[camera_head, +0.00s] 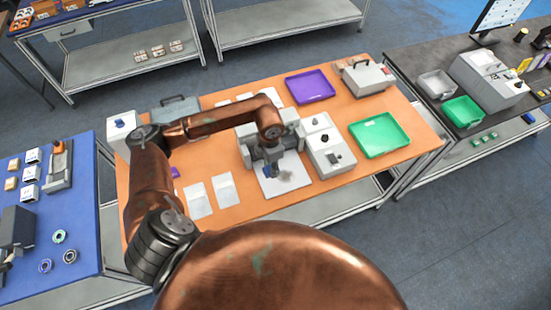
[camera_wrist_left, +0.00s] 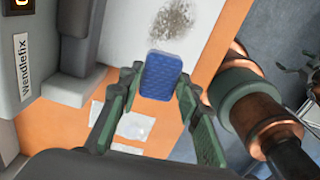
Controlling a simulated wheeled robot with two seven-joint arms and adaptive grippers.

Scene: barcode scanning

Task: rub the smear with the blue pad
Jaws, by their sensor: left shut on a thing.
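The smear (camera_head: 287,175) is a grey speckled patch on a white board (camera_head: 272,190) on the orange table. It also shows at the top of the left wrist view (camera_wrist_left: 172,20). My left gripper (camera_head: 269,167) is over the board, just left of the smear. In the left wrist view my left gripper (camera_wrist_left: 156,88) is shut on the blue pad (camera_wrist_left: 160,75), which has a textured face. The pad is beside the smear and apart from it in that view. Whether the pad touches the board I cannot tell. My right gripper is not in view.
A grey and white machine (camera_head: 326,152) stands right of the board, with a green tray (camera_head: 379,135) beyond it. A purple tray (camera_head: 310,86) lies at the back. White sheets (camera_head: 198,201) lie left of the board. The table's front right is clear.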

